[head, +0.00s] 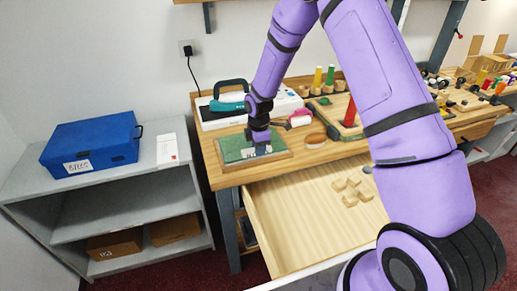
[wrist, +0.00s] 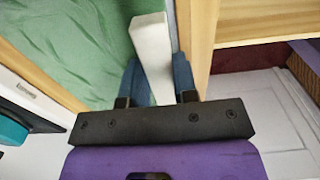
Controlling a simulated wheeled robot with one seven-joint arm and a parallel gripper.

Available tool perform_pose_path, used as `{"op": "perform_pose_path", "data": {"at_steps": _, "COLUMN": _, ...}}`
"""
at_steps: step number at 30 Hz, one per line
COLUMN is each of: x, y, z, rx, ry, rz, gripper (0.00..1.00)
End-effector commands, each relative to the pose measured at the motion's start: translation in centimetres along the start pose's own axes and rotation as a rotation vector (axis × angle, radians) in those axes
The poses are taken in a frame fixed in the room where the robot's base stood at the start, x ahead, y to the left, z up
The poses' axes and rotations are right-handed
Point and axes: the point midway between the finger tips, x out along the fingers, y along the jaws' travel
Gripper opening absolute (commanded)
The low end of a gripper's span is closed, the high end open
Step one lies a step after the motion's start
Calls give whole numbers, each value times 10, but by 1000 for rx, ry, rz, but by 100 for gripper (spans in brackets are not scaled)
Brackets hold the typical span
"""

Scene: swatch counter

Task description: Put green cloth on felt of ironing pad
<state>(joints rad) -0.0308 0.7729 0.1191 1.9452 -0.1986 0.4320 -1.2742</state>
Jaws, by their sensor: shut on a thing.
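The ironing pad (head: 283,154) lies flat on the workbench, with a pale wooden border. A green sheet (head: 233,147) covers most of its top; I cannot tell where cloth ends and felt begins. In the wrist view the green surface (wrist: 65,35) looks creased and lies between wooden edges. My gripper (head: 261,143) is low over the pad and points down. In the wrist view my gripper (wrist: 160,80) has its blue fingers on either side of a whitish bar (wrist: 151,45) and is shut on it. The bar reaches over the green surface's edge; how they join is hidden.
A teal iron (head: 228,106) stands on a white box behind the pad. A wooden brush (head: 315,140) and coloured tools lie to its right. An open drawer (head: 300,215) with several wooden blocks juts out in front. A blue bin (head: 92,143) sits on the grey shelf at left.

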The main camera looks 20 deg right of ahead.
Motion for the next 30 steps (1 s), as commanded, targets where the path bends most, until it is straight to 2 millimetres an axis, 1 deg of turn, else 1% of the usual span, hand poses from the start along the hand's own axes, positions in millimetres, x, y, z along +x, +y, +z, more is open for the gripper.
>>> {"op": "perform_pose_path", "data": {"at_steps": 2, "x": 6, "y": 0, "z": 0, "rx": 0, "ry": -1, "rz": 0, "gripper": 1}}
{"op": "perform_pose_path", "data": {"at_steps": 12, "x": 8, "y": 0, "z": 0, "rx": 0, "ry": 0, "rz": 0, "gripper": 1}}
{"op": "perform_pose_path", "data": {"at_steps": 13, "x": 8, "y": 0, "z": 0, "rx": 0, "ry": 0, "rz": 0, "gripper": 29}}
{"op": "perform_pose_path", "data": {"at_steps": 16, "x": 8, "y": 0, "z": 0, "rx": 0, "ry": 0, "rz": 1, "gripper": 52}}
{"op": "perform_pose_path", "data": {"at_steps": 25, "x": 7, "y": 0, "z": 0, "rx": 0, "ry": 0, "rz": 1, "gripper": 52}}
{"op": "perform_pose_path", "data": {"at_steps": 28, "x": 0, "y": 0, "z": 0, "rx": 0, "ry": 0, "rz": 3, "gripper": 52}}
{"op": "perform_pose_path", "data": {"at_steps": 30, "x": -9, "y": 1, "z": 0, "rx": 0, "ry": 1, "rz": 5, "gripper": 52}}
